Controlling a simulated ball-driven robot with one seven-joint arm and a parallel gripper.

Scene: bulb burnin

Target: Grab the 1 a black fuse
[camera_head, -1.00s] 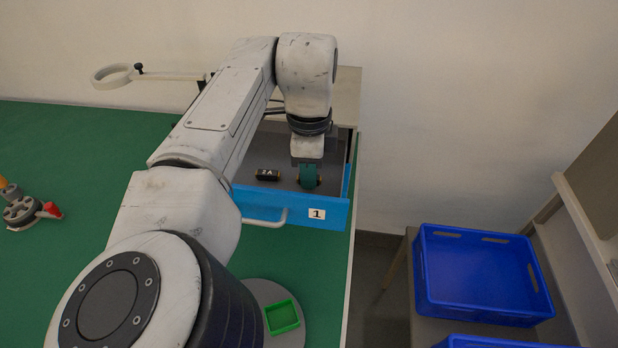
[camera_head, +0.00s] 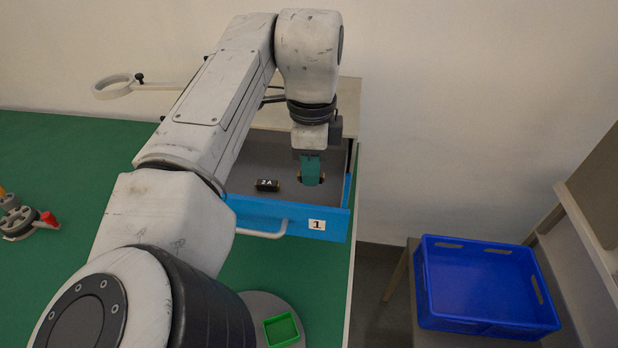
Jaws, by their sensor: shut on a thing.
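The blue-fronted drawer (camera_head: 265,213), labelled 1, stands open. My gripper (camera_head: 311,180), with green fingers, points down inside its right part. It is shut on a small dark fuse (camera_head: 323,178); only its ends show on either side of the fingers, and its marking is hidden. The fuse seems a little above the drawer floor. Another black fuse (camera_head: 267,185), with a white marking that looks like 2A, lies on the drawer floor to the left of my gripper, apart from it.
The drawer's blue front wall and white handle (camera_head: 262,232) are in front of my gripper. A small green tray (camera_head: 281,328) sits on a grey round base. A blue crate (camera_head: 487,327) stands at the right. A ring on an arm (camera_head: 113,86) is at the back left.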

